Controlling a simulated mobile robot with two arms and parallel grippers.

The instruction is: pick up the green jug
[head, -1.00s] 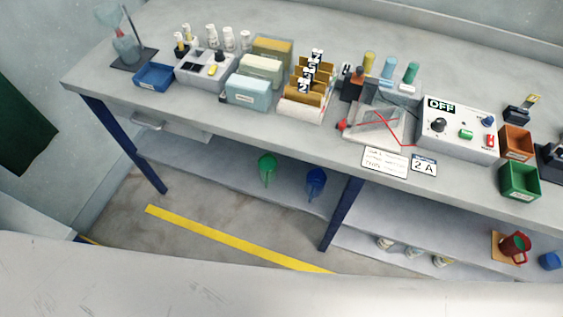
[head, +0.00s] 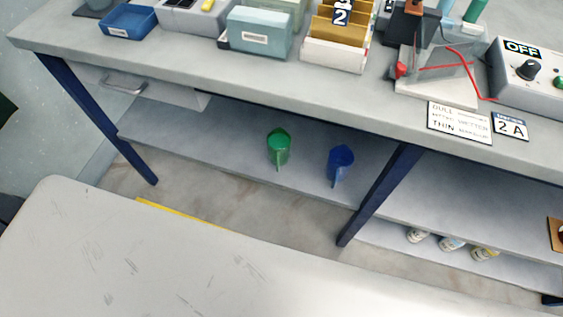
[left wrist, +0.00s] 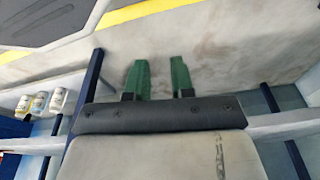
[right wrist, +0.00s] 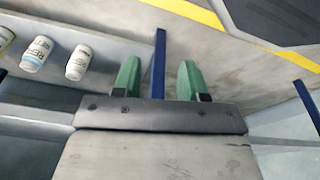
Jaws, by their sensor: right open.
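The green jug (head: 278,148) stands on the shelf under the workbench in the head view, left of a blue jug (head: 341,163). Neither gripper shows in the head view. In the left wrist view my left gripper (left wrist: 163,78) has its two green fingers apart with nothing between them, over bare floor. In the right wrist view my right gripper (right wrist: 158,80) is open, its green fingers apart. A dark blue bench leg (right wrist: 158,65) shows beyond and between them. The green jug is not in either wrist view.
The bench top (head: 370,105) overhangs the shelf (head: 225,140). A blue leg (head: 380,193) stands right of the jugs. Several bottles (head: 452,243) sit on a lower shelf at right; some show in the right wrist view (right wrist: 80,62). The shelf around the jugs is otherwise clear.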

